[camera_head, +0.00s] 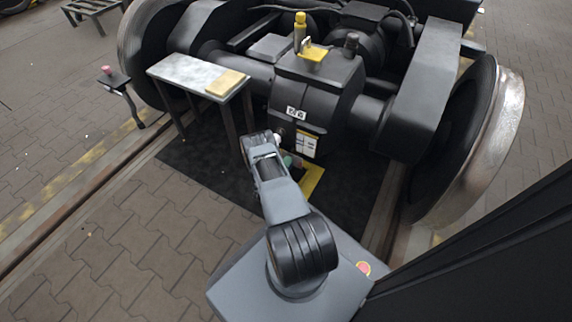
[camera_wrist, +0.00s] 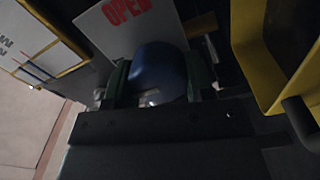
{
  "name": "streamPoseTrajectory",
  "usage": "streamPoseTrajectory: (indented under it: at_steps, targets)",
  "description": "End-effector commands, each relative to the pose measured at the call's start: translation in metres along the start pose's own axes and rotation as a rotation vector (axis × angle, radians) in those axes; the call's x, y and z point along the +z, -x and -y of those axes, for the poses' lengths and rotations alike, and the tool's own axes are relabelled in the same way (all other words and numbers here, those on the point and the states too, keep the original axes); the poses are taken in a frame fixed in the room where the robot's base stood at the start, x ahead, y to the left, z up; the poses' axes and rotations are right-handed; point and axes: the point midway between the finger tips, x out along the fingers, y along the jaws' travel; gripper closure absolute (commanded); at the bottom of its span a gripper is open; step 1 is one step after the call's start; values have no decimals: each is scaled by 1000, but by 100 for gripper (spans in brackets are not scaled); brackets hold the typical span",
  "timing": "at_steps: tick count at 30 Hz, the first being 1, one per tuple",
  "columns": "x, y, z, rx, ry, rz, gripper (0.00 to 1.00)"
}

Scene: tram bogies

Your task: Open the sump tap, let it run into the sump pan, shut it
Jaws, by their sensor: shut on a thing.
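In the wrist view the jaws of my gripper (camera_wrist: 158,88) are shut on a rounded blue knob (camera_wrist: 157,68), which looks like the tap's handle. A white plate (camera_wrist: 130,25) with red letters reading "OPEN" shows just behind the knob. A yellow-rimmed pan (camera_wrist: 247,62) with a dark inside lies at the right; its yellow edge also shows in the head view (camera_head: 313,180), below the gearbox. In the head view my gripper (camera_head: 289,161) is low at the front of the dark gearbox (camera_head: 315,85), and my arm hides the tap. I cannot see any flow.
A small bench (camera_head: 190,73) with a yellow cloth or pad (camera_head: 226,82) stands left of the gearbox. Large wheels (camera_head: 480,150) flank the bogie. A yellow-handled item (camera_head: 312,54) sits on the gearbox top. A dark mat (camera_head: 205,165) and rails lie below. Paving at front left is clear.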

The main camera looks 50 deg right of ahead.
Motion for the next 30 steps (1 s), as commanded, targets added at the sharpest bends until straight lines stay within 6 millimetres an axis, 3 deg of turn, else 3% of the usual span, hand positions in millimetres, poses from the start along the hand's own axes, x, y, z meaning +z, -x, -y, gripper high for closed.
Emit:
streamPoseTrajectory:
  at_steps: [9,10,17,26,30]
  targets:
    - [-1,1,1,-2,3,-5,74]
    - [-1,1,1,-2,3,-5,48]
    - [0,0,0,0,2,-1,26]
    - [0,2,0,0,1,1,25]
    - [-1,16,0,0,2,2,25]
